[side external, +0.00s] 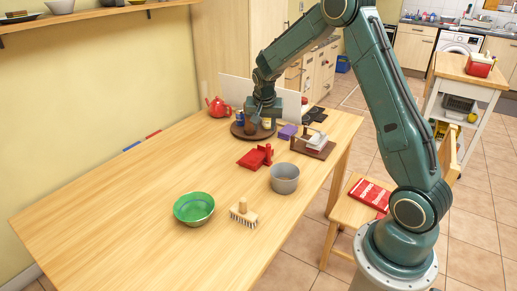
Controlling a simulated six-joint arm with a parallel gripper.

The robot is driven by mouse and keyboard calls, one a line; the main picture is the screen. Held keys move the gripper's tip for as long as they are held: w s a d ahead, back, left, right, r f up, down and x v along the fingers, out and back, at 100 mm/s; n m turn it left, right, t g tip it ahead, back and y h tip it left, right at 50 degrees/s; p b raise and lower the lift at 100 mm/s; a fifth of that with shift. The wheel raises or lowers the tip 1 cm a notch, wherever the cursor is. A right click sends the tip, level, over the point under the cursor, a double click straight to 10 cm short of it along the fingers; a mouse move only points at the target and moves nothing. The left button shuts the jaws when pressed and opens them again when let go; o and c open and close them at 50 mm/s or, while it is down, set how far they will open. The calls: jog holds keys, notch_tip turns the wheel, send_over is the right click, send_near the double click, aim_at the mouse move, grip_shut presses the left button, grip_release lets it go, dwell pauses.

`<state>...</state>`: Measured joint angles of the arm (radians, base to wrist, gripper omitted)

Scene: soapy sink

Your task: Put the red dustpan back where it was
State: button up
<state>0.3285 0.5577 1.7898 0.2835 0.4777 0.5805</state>
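The red dustpan (250,159) lies on the wooden table, near its middle, with a raised red part at its right end. My gripper (262,123) is at the back of the table, over a round dark brown board (240,134). It is behind the dustpan and apart from it. Small items crowd around the fingertips, so I cannot tell whether the gripper is open, shut or holding something.
A grey pot (285,178) stands just right of the dustpan. A green bowl (194,208) and a brush (243,214) are nearer the front. A red teapot (218,107), a purple block (287,132) and a brown rack (314,145) stand behind.

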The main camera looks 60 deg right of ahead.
jog(key=s+a+r+n+t+y, duration=0.2)
jog(key=s+a+r+n, duration=0.4)
jog(key=s+a+r, duration=0.7)
jog(key=s+a+r+n+y, duration=0.1)
jog(key=s+a+r+n, duration=0.1)
jog(key=s+a, duration=0.3)
jog(key=s+a+r+n+t, duration=0.1)
jog(key=s+a+n, duration=0.3)
jog(key=s, duration=0.7)
jog(key=shift+a+r+y, duration=0.4)
jog(key=shift+a+r, duration=0.1)
jog(key=shift+r, duration=0.05)
